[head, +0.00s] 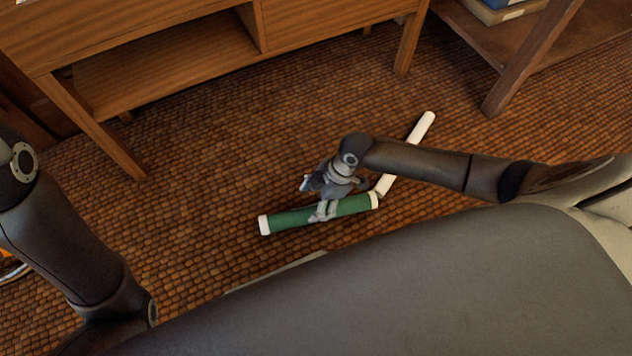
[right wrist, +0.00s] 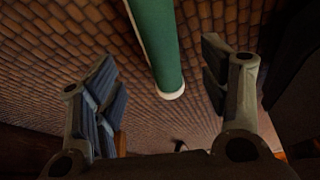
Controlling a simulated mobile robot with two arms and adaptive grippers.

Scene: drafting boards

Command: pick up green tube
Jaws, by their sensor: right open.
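The green tube (head: 292,217) with white end caps lies on the woven floor in the middle of the head view, beneath my right gripper. My right gripper (head: 316,200) is open, and one finger overlaps the tube's middle in the head view. In the right wrist view the green tube (right wrist: 156,40) runs down from the top edge between the spread fingers of my right gripper (right wrist: 162,86), its white end nearer the camera. No grip on it shows; whether a finger touches it I cannot tell. My left arm shows at the left, but its gripper is not in view.
A white tube (head: 407,152) lies slanted on the floor just right of the green tube's right end, partly behind my right arm. A wooden desk (head: 165,72) stands at the back left, a wooden shelf (head: 535,50) at the back right. Floor between is clear.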

